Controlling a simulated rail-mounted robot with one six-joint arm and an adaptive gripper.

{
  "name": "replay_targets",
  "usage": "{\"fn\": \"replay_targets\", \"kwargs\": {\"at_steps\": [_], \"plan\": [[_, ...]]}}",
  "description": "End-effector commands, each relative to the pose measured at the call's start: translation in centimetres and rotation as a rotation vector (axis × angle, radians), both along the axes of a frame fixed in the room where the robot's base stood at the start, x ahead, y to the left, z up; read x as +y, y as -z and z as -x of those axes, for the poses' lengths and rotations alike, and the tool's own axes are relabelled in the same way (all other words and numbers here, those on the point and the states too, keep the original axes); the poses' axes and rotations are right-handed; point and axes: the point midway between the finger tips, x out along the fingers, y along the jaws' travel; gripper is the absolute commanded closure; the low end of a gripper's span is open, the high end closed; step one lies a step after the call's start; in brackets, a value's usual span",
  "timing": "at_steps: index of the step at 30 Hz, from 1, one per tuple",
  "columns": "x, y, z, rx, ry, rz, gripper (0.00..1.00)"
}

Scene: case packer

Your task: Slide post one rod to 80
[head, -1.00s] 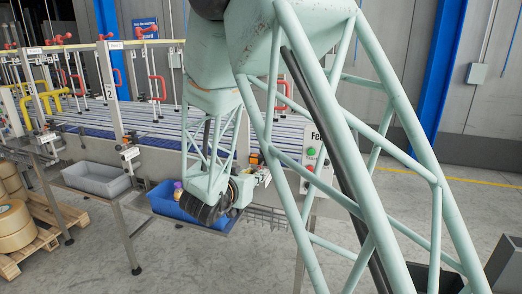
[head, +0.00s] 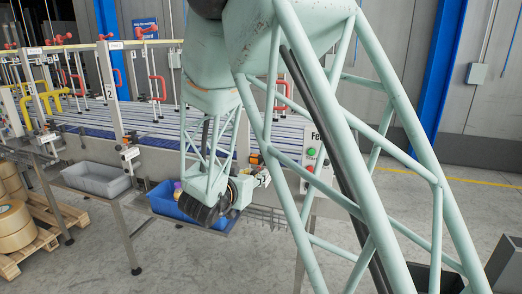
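No post marked 1 can be made out; my arm covers the right part of the machine. A white upright post marked 2 (head: 111,88) stands at the front of the conveyor. A small clamp block (head: 129,154) sits low on it with a short rod end. Its scale cannot be read. My gripper (head: 264,177) is at the conveyor's front right, beside the control panel.
A blue bin (head: 170,205) with a purple-and-yellow item and a grey bin (head: 95,180) hang along the conveyor front. The control panel (head: 313,165) has green and red buttons. A pallet with tape rolls (head: 14,222) stands at left. Open floor lies in front.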

Motion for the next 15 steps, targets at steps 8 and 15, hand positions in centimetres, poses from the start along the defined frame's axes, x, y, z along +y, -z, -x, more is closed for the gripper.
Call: {"fn": "replay_targets", "kwargs": {"at_steps": [8,15], "plan": [[0.1,-0.1,0.2,0.0,0.0,0.0,0.73],[0.4,-0.4,1.1,0.0,0.0,0.0,0.73]]}}
